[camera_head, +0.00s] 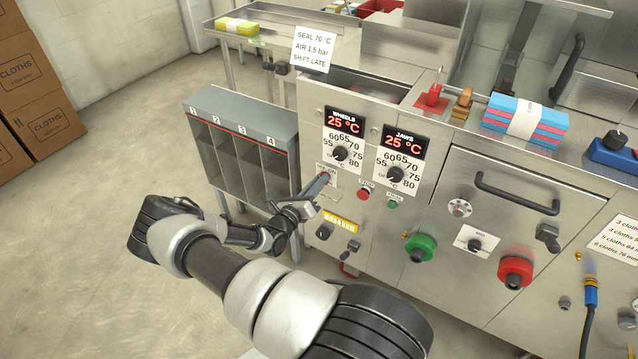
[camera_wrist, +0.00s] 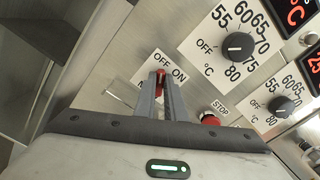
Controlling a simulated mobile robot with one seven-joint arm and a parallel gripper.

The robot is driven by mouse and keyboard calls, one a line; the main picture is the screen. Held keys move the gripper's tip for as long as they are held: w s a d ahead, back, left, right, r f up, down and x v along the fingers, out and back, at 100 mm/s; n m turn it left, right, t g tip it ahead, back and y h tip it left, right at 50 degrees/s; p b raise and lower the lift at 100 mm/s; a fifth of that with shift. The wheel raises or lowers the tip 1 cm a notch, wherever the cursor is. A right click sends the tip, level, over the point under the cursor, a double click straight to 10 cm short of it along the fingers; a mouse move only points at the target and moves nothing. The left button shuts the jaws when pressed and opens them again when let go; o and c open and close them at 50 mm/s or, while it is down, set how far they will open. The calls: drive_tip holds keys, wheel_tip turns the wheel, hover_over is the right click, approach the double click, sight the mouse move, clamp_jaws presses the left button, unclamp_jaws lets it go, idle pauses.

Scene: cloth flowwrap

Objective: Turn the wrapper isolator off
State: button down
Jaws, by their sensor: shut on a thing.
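The wrapper isolator is a small red switch handle (camera_wrist: 160,76) on a white plate (camera_wrist: 149,68) marked OFF on the left and ON on the right. In the head view the plate (camera_head: 322,169) sits at the left edge of the machine's front panel, left of the dials. My gripper (camera_wrist: 166,83) is shut on the red handle, with its two grey fingers on either side of it. In the head view my gripper (camera_head: 326,179) reaches the panel and hides most of the handle. I cannot tell which mark the handle points to.
The red STOP button (camera_wrist: 210,118) and the wheels dial (camera_wrist: 238,46) are close to the right of my fingers. The jaws dial (camera_head: 396,174) and a green button (camera_head: 393,204) lie further right. A grey numbered rack (camera_head: 240,105) stands left of the panel.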

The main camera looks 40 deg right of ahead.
drive_tip(key=shift+f+n, duration=0.1)
drive_tip(key=shift+n, duration=1.1)
drive_tip(key=c, duration=1.8)
unclamp_jaws()
drive_tip(key=shift+a, duration=0.1)
drive_tip(key=p+v, duration=0.1)
drive_tip(key=v, duration=1.6)
drive_tip(key=shift+s+a+p, duration=0.15)
drive_tip(key=shift+p, duration=0.25)
